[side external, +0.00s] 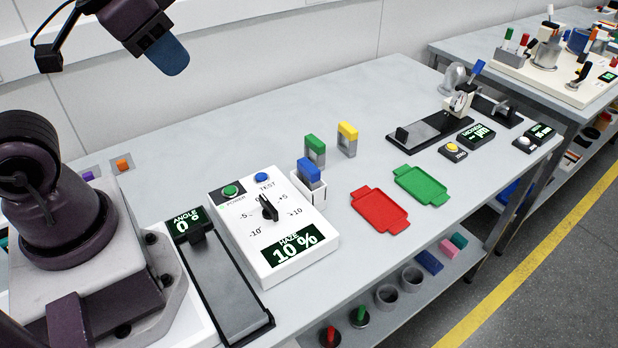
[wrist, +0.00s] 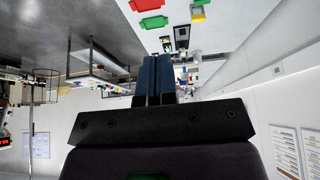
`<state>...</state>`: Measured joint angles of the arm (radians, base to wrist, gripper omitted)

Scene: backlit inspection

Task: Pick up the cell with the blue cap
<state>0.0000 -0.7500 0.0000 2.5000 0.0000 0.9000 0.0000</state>
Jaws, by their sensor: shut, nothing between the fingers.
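The cell with the blue cap (side external: 309,171) stands upright in a white holder (side external: 318,198) at the right edge of the white haze instrument, in the side external view. Its lower part is hidden by the holder. My gripper (side external: 177,66) is high above the back left of the table, well apart from the cell. Its blue fingers are together and empty, and they also show in the wrist view (wrist: 153,76). I cannot make out the blue cap in the wrist view.
A green-capped cell (side external: 315,149) and a yellow-capped cell (side external: 347,139) stand just behind. The haze instrument (side external: 290,230) is to the left. A red tray (side external: 379,210) and a green tray (side external: 420,185) lie to the right.

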